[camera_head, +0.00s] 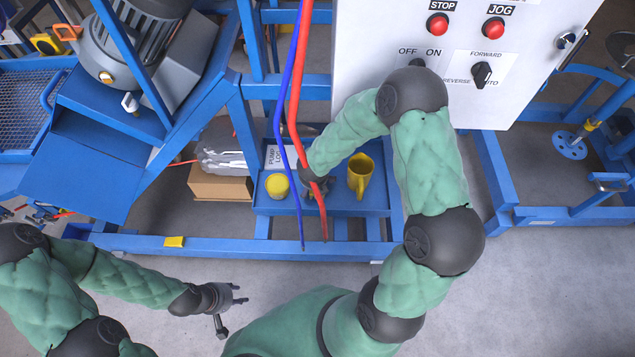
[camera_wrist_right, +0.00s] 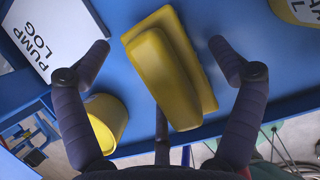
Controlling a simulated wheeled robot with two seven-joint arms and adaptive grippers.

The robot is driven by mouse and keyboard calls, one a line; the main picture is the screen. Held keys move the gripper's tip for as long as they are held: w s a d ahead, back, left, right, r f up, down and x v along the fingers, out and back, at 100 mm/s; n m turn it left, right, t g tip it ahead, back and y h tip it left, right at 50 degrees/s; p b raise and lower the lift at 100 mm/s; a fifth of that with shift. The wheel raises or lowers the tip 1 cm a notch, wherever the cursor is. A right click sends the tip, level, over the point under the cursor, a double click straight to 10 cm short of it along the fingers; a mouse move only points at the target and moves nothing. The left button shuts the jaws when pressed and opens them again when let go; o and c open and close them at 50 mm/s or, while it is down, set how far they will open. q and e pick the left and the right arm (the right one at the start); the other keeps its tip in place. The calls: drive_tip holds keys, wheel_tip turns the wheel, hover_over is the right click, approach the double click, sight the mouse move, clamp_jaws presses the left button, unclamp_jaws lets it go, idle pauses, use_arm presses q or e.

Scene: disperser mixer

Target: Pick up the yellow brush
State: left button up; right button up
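The yellow brush (camera_wrist_right: 170,75) lies in the middle of the right wrist view, a flat block with a raised grip, on the blue tray (camera_head: 335,208). My right gripper (camera_wrist_right: 160,60) is open over it, with a dark finger on each side and gaps between them and the brush. In the head view my right gripper (camera_head: 318,188) is above the tray, and I cannot make out the brush there; the gripper probably covers it. My left gripper (camera_head: 232,298) is open and empty above the floor, at lower left.
A yellow cup (camera_head: 277,185) stands left of my right gripper and a yellow mug (camera_head: 360,174) right of it. A PUMP LOG sheet (camera_wrist_right: 48,32) lies near the cup. Red (camera_head: 293,95) and blue hoses hang in front of the tray. A control box (camera_head: 380,40) stands above.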

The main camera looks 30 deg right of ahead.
drive_tip(key=c, duration=0.9)
drive_tip(key=shift+r, duration=0.15)
drive_tip(key=shift+r+p, duration=0.55)
drive_tip(key=shift+r, duration=0.05)
wheel_tip(320, 180, up, 2)
drive_tip(key=shift+r+p, duration=0.1)
drive_tip(key=shift+p, duration=0.65)
drive_tip(key=a+r+p, duration=0.2)
drive_tip(key=a+r, duration=0.2)
drive_tip(key=shift+r+p, duration=0.4)
drive_tip(key=a+r+p, duration=0.1)
drive_tip(key=a, duration=0.2)
drive_tip(key=a+r+p, duration=0.1)
drive_tip(key=a, duration=0.2)
drive_tip(key=a+r, duration=0.2)
drive_tip(key=a, duration=0.1)
drive_tip(key=shift+w+r+p, duration=0.1)
drive_tip(key=shift+w+p, duration=0.1)
drive_tip(key=shift+p, duration=0.2)
drive_tip(key=shift+a+r, duration=0.15)
drive_tip(key=shift+a, duration=0.4)
